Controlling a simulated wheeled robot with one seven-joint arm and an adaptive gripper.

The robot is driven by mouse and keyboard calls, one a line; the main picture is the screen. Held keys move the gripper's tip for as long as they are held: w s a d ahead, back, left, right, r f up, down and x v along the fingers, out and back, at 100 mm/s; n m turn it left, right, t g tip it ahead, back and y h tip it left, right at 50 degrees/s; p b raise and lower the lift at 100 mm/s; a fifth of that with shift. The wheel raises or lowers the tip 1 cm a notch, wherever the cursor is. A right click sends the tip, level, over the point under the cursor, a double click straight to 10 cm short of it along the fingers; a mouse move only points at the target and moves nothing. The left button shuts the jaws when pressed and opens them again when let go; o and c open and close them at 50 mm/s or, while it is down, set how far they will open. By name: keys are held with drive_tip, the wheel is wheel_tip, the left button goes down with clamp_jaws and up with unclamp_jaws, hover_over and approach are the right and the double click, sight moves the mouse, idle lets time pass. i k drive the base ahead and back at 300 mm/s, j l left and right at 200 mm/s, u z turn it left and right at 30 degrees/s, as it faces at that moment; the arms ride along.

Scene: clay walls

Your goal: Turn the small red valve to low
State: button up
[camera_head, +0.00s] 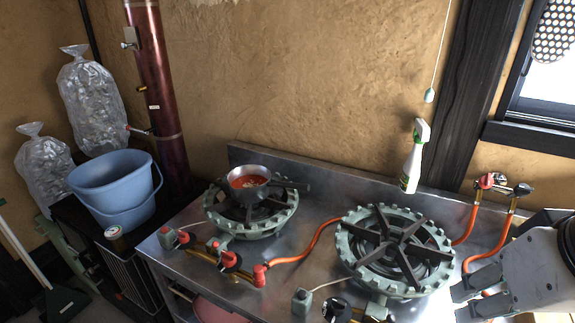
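Small red valve parts sit on the pipework in front of the left burner: a red knob (183,237) at the far left, a red and black knob (230,259) in the middle, and a red fitting (260,271) where the orange hose starts. I cannot tell which one is the small valve, nor read any setting. Another red-topped valve (490,181) stands at the back right. My gripper (455,302) is at the lower right, pointing left. Its fingers look apart with nothing between them, right of the right burner and well away from the front left knobs.
A pan of red food (247,182) sits on the left burner (228,223). The right burner (386,282) is bare, with a black knob (337,309) in front. An orange hose (305,251) crosses the steel counter. A spray bottle (413,158) stands behind; a blue bucket (110,185) is left.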

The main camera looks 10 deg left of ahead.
sight(184, 238)
drive_tip(key=i+j, duration=0.1)
drive_tip(key=j, duration=0.8)
drive_tip(key=i+j, duration=0.1)
drive_tip(key=j, duration=0.8)
